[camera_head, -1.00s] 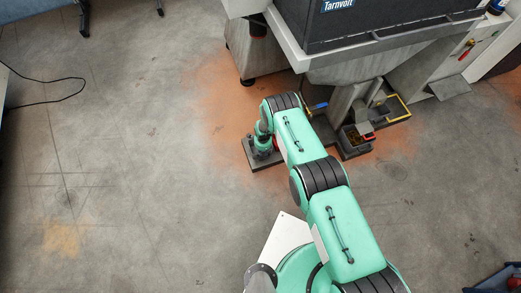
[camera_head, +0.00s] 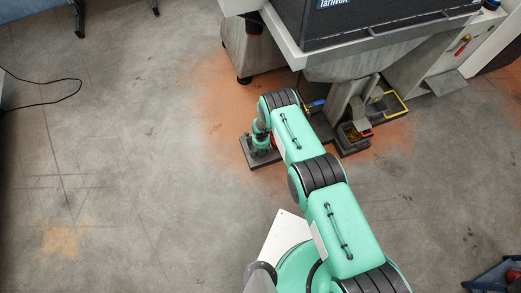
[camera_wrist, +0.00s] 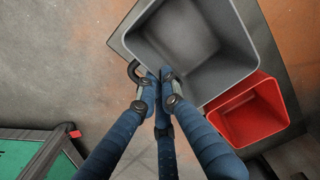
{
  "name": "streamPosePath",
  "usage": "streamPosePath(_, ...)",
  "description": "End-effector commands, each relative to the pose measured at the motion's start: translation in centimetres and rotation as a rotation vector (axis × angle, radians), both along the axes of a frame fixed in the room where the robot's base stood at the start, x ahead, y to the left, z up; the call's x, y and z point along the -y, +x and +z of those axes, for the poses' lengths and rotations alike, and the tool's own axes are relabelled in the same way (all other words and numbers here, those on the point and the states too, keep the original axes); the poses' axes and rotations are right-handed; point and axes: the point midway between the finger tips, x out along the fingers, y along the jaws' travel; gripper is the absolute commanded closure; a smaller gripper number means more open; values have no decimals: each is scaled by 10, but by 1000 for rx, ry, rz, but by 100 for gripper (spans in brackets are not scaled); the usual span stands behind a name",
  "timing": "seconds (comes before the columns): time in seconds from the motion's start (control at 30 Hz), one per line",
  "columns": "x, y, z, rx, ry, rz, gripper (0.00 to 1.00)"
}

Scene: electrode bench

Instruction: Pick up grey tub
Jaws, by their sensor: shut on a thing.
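The grey tub (camera_wrist: 185,32) is an open, empty, square-mouthed bin seen from above in the wrist view. It sits over a dark grey slab (camera_wrist: 122,38). My gripper (camera_wrist: 161,80) has its blue fingers closed together at the tub's near rim, at its lower left corner, and is shut on it. In the head view my arm hides most of the tub and the fingers. I cannot tell whether the tub touches the slab.
A red tub (camera_wrist: 249,112) stands right beside the grey one. A green-topped, dark-framed thing (camera_wrist: 40,155) is at the lower left. In the head view a bench cabinet (camera_head: 375,25) rises behind my arm, with small bins (camera_head: 354,139) at its foot. Floor to the left is open.

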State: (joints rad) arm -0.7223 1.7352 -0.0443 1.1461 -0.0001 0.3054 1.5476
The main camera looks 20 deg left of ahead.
Motion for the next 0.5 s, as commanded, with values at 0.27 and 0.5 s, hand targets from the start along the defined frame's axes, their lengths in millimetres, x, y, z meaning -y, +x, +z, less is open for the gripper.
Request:
streamPosePath(0.27, -1, 2, 25, 1, 1, 0, 100)
streamPosePath(0.5, 16, -20, 43, -2, -2, 0, 100)
